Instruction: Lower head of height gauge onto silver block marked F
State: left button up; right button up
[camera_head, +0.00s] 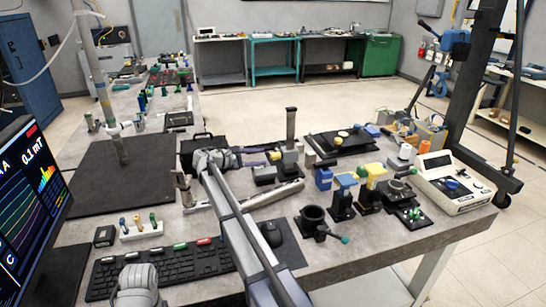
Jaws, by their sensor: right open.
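A dark upright post on a block-like base, which looks like the height gauge (291,127), stands on the bench in the middle of the head view. My right arm crosses the bench from the bottom edge, and its wrist bends toward this post. My right gripper (268,154) is open, with its fingers just left of the post; I cannot tell if they touch it. A small grey and dark block (264,175) lies below the fingers. No letter F is readable, so I cannot tell which block is marked F.
A keyboard (165,271), a mouse (271,234) and a monitor (30,215) are at the front left. A silver bar (277,194) lies near the post. Several blue and yellow fixtures (344,186) and a white instrument (452,183) crowd the right.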

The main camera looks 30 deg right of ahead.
aim_at(271, 156)
jog(key=b+x, duration=0.2)
jog(key=x, duration=0.5)
jog(key=shift+d+f, duration=0.15)
jog(key=shift+d, duration=0.1)
grip_shut()
dwell(1.1)
